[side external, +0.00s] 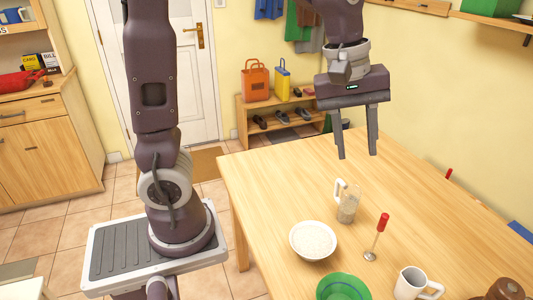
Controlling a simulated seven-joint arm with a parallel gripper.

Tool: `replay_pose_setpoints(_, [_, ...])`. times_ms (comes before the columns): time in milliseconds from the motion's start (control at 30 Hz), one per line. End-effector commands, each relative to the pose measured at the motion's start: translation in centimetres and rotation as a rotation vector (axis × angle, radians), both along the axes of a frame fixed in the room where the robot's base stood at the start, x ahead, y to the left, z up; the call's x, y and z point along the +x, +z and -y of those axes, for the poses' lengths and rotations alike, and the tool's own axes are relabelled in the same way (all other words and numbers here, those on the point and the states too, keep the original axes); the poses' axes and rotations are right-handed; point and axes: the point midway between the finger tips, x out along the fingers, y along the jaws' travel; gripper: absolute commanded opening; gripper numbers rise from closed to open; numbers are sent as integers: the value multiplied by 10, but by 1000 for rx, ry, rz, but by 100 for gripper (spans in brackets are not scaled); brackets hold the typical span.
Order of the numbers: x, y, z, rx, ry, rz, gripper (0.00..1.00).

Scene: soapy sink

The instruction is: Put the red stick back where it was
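A red-handled stick (384,222) with a thin metal shaft and a small round metal end is over the right part of the wooden table (290,170). Its red handle points up and the metal end is down; I cannot tell what holds it up. A second small red stick-like thing (449,175) shows at the table's far right edge, by the wall. My gripper (357,156) hangs above the far part of the table, fingers pointing down, apart and empty. It is well above and behind the red-handled stick.
A blue item (521,232) lies at the right edge. The table's far left part is clear.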

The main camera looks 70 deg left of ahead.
Motion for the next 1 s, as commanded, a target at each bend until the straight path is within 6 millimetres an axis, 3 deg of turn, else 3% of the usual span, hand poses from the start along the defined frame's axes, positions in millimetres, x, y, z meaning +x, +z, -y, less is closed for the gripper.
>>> replay_pose_setpoints(33, [-35,18,-2,38,-163,80,38])
replay_pose_setpoints(100, [-81,28,-4,133,-413,180,38])
replay_pose_setpoints(200, [-132,24,-9,293,-700,276,38])
replay_pose_setpoints(300, [-161,15,-13,420,-880,317,38])
replay_pose_setpoints(433, [-174,8,-15,488,-973,330,38])
replay_pose_setpoints(1000, [-173,8,-15,489,-976,330,38])
